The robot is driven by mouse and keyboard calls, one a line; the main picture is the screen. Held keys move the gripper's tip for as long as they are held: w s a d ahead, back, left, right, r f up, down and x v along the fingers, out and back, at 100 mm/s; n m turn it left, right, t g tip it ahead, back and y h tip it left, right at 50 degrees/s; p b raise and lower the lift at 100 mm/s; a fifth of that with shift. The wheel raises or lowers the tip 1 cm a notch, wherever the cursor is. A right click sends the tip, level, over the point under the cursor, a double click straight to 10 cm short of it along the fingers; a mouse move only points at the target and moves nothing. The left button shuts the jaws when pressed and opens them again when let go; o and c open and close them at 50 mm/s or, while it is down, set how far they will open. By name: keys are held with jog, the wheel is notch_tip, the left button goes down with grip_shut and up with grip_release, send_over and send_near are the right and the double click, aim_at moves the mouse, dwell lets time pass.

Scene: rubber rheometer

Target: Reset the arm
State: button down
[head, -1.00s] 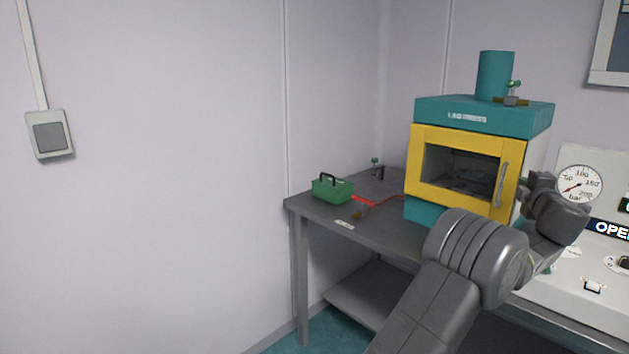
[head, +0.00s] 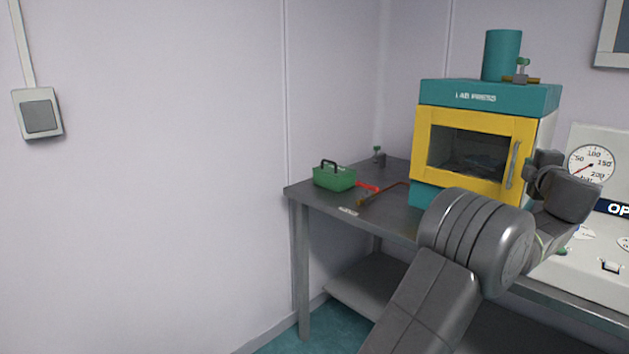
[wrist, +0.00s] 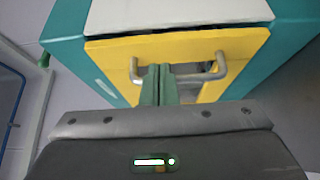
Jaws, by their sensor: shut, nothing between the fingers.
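In the wrist view my gripper (wrist: 160,72) has its two green fingers pressed together with nothing between them. The fingertips overlap the grey door handle (wrist: 200,75) of the yellow-fronted press in that view; I cannot tell whether they touch it. In the head view my arm's grey wrist is at the right, in front of the press and the gauge panel, and the fingers are not clearly visible. The teal lab press (head: 490,95) has its yellow door (head: 470,190) closed, with the handle also showing in the head view.
A green toolbox (head: 334,178), a red-handled tool (head: 368,187) and a small fitting (head: 379,156) are on the grey table (head: 330,204). A pressure gauge (head: 592,164) and control panel stand at the right. A wall switch (head: 38,115) is at the left.

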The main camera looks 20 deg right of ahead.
jog(key=s+a+m+g+h+b, duration=0.1)
jog(key=a+m+g+h+b, duration=0.6)
jog(key=a+b, duration=0.5)
jog(key=a, duration=0.7)
jog(key=shift+s+g, duration=0.3)
jog(key=shift+g, duration=0.1)
jog(key=shift+f, duration=0.15)
dwell(0.3)
